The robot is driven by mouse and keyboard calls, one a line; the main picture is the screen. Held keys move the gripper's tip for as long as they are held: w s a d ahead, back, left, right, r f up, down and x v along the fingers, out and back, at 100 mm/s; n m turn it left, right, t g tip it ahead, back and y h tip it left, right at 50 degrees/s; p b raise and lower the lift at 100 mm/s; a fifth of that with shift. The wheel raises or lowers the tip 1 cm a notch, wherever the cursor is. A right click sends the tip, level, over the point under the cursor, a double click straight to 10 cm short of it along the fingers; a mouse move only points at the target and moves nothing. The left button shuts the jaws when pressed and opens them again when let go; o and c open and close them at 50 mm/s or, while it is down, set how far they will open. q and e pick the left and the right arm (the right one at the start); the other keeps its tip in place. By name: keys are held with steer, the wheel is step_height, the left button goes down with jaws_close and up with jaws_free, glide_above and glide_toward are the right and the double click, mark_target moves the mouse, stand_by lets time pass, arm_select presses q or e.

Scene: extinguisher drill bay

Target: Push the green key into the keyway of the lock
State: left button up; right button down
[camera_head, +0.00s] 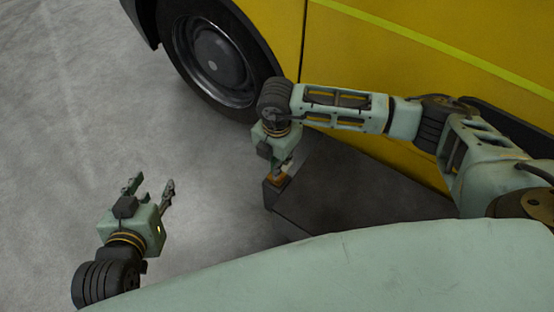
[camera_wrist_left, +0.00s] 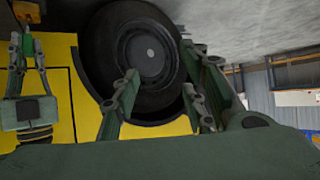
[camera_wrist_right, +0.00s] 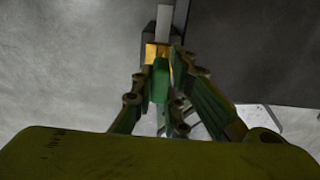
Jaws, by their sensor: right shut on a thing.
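The green key (camera_wrist_right: 160,82) is between the fingertips of my right gripper (camera_wrist_right: 158,88). It points at the brass-coloured lock (camera_wrist_right: 153,52), and its far end meets or overlaps the lock's face. I cannot tell how deep it sits; the keyway is hidden. In the head view my right gripper (camera_head: 284,163) is just above the lock (camera_head: 278,178), at the edge of a dark box. The left wrist view also shows the key (camera_wrist_left: 28,44) below the lock (camera_wrist_left: 26,14). My left gripper (camera_head: 150,185) is open and empty, apart to the left.
A yellow vehicle (camera_head: 400,40) with a black wheel (camera_head: 215,50) stands behind. The dark box (camera_head: 335,190) lies beside it under my right arm. The grey floor (camera_head: 60,120) at the left is clear.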

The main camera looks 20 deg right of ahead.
arm_select(q)
steer(key=shift+s+a+f, duration=0.1)
steer(key=shift+f, duration=0.05)
steer(key=shift+w+r, duration=0.2)
steer(key=shift+r, duration=0.05)
arm_select(e)
steer(key=shift+f, duration=0.1)
arm_select(q)
steer(key=shift+w+r, duration=0.15)
steer(key=shift+r, duration=0.05)
arm_select(e)
steer(key=shift+f, duration=0.1)
arm_select(q)
steer(key=shift+d, duration=0.25)
steer(key=shift+w+r+t, duration=0.2)
steer(key=shift+r+t, duration=0.05)
steer(key=shift+t, duration=0.15)
arm_select(e)
steer(key=shift+f, duration=0.1)
arm_select(q)
steer(key=shift+w+d+r+t+h+b, duration=0.15)
steer(key=shift+w+r+t+h+b, duration=0.15)
steer(key=shift+r, duration=0.15)
arm_select(e)
steer(key=shift+f, duration=0.15)
arm_select(q)
steer(key=shift+w+r, duration=0.15)
steer(key=shift+r, duration=0.05)
